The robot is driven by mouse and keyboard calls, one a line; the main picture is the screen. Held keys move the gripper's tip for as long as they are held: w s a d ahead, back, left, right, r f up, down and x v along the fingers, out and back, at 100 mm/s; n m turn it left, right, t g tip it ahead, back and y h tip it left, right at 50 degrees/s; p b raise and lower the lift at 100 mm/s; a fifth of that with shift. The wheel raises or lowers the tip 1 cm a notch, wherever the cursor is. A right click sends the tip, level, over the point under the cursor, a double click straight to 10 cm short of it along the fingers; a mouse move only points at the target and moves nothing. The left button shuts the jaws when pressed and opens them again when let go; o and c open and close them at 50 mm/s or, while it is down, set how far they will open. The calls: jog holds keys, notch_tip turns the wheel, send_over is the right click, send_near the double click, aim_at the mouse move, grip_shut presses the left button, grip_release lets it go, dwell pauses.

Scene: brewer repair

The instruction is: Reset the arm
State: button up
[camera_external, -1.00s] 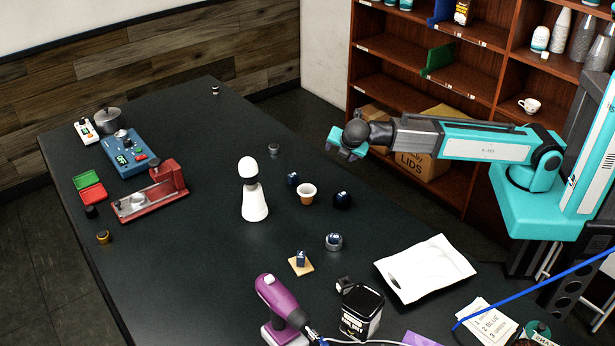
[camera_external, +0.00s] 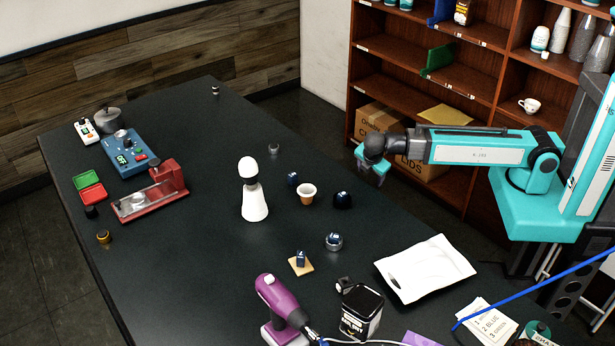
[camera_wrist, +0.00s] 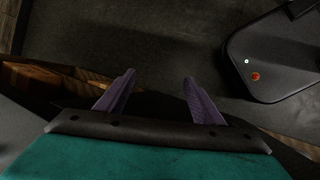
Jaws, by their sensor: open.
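My gripper (camera_external: 371,170) hangs at the end of my teal and grey arm, past the right edge of the dark table and in front of the wooden shelf. It points downward and touches nothing that I can see. In the wrist view its two purple fingers (camera_wrist: 158,88) are spread apart with nothing between them. Dark floor shows beyond the fingers.
The shelf (camera_external: 385,67) and cardboard boxes (camera_external: 372,118) stand behind my arm.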

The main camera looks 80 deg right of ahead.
jog(key=s+a+f+m+g+y+b, duration=0.1)
jog(key=s+f+m+y+b, duration=0.15)
jog(key=s+f, duration=0.85)
jog(key=s+a+f+m+g+y+b, duration=0.15)
jog(key=s+f+m, duration=0.25)
jog(key=f, duration=1.2)
jog(key=s+a+f+m+g+y+b, duration=0.15)
jog(key=s+f+m, duration=0.25)
jog(key=s+f, duration=0.7)
jog(key=s+a+g+p, duration=0.1)
jog(key=s+a+p, duration=0.3)
jog(key=a, duration=0.1)
jog(key=shift+f+g, duration=0.3)
jog(key=shift+f, duration=0.1)
